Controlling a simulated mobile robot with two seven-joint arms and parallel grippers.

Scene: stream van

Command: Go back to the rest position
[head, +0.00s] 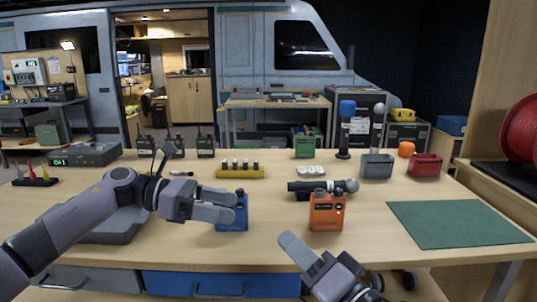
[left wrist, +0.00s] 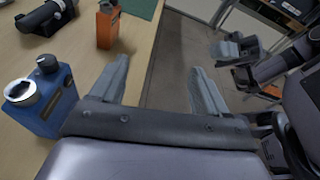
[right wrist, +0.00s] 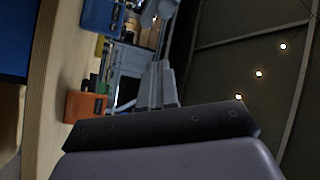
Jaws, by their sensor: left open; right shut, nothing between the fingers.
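My left gripper (head: 228,206) is open and empty above the table's front half, close to a blue box-shaped device (head: 232,216). In the left wrist view its two fingers (left wrist: 155,85) stand wide apart, with the blue device (left wrist: 45,100) to their left. My right gripper (head: 295,245) is shut and empty at the table's front edge, just below and left of an orange device (head: 327,212). In the right wrist view its fingers (right wrist: 158,85) are together, and the orange device (right wrist: 85,107) is to their left.
The wooden table (head: 275,245) carries a black microphone (head: 318,187), a yellow holder (head: 240,172), several radios, a grey box (head: 376,166), a red box (head: 425,166) and a green mat (head: 458,223). A red reel (head: 520,135) stands at the far right.

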